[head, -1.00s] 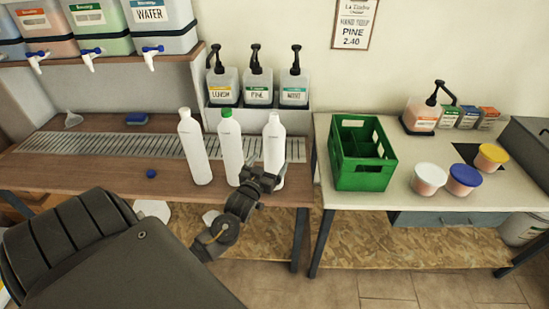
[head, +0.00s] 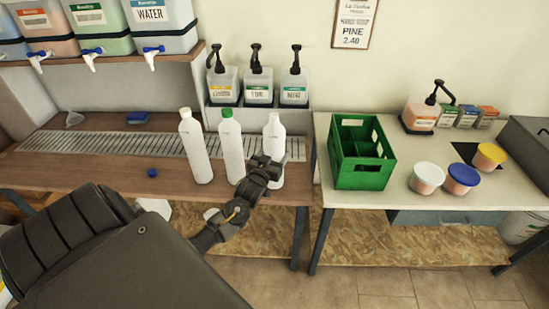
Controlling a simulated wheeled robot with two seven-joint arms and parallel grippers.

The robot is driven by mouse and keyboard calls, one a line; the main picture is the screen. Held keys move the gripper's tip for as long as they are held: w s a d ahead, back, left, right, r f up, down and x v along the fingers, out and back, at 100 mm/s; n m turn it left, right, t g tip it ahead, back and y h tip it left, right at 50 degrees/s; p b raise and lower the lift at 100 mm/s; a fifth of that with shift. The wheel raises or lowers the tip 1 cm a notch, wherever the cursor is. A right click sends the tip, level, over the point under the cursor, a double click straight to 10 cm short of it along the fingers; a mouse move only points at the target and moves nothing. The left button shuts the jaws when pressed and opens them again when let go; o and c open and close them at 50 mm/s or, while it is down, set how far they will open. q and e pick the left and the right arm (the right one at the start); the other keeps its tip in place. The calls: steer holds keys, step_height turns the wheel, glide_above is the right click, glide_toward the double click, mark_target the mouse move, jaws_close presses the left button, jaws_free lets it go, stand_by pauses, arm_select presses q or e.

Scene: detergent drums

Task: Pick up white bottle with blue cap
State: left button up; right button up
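Three white bottles stand on the wooden counter. The left bottle (head: 197,150) has a white cap, the middle bottle (head: 233,150) a green cap, and the right bottle (head: 274,142) a white cap. No bottle in view wears a blue cap. A small loose blue cap (head: 152,172) lies on the counter left of the bottles. My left gripper (head: 268,165) is in front of the right bottle and covers part of its lower body. Whether its fingers touch or surround the bottle, and whether they are open, cannot be told. My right gripper is not in view.
A metal drain grate (head: 100,143) runs along the counter behind the bottles. Pump dispensers (head: 258,87) stand on a raised shelf behind. On the right table are a green crate (head: 362,175) and lidded tubs (head: 461,179). A gap separates the two tables.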

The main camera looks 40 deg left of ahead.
arm_select(q)
steer(key=c, duration=0.3)
steer(key=shift+r, duration=0.15)
